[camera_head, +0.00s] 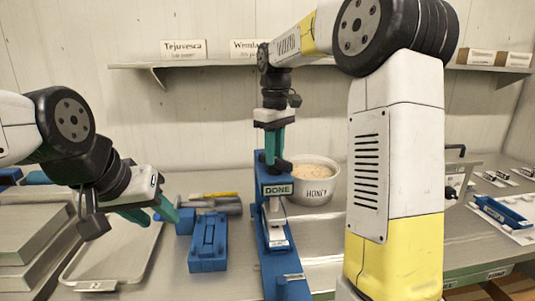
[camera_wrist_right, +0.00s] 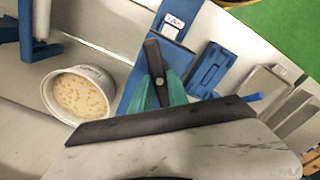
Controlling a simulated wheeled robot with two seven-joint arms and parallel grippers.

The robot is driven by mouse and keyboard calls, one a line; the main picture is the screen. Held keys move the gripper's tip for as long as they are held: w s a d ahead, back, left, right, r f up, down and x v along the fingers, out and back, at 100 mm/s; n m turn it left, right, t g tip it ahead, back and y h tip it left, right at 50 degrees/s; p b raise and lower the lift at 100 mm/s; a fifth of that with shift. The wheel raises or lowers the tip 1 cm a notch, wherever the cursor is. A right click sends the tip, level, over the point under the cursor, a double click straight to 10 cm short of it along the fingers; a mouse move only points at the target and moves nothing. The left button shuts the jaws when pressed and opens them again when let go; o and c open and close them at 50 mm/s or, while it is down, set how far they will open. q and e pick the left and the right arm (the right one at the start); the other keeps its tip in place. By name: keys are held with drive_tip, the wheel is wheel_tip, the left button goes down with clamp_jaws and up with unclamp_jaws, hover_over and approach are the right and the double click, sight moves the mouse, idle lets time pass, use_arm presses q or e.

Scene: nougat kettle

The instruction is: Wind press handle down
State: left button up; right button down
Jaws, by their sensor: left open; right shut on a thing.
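The blue press (camera_head: 272,225) stands on the table in the middle of the head view, with a sign reading DONE on its front. Its handle (camera_wrist_right: 153,52) shows in the right wrist view as a dark bar between the teal fingers. My right gripper (camera_head: 275,155) points down at the top of the press and is shut on the handle. The fingers hide most of the handle in the head view. My left gripper (camera_head: 154,214) is open and empty, to the left of the press, over the edge of a metal tray (camera_head: 85,280).
A white HONEY bucket (camera_head: 325,190) stands close behind the press on the right. A blue block-like fixture (camera_head: 207,262) lies left of the press. A scraper or tool with a yellow handle (camera_head: 220,194) lies behind it. A shelf (camera_head: 215,65) runs along the back wall.

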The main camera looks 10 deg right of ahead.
drive_tip(key=c, duration=1.3)
unclamp_jaws()
wheel_tip(320, 180, up, 7)
drive_tip(key=shift+r, duration=0.4)
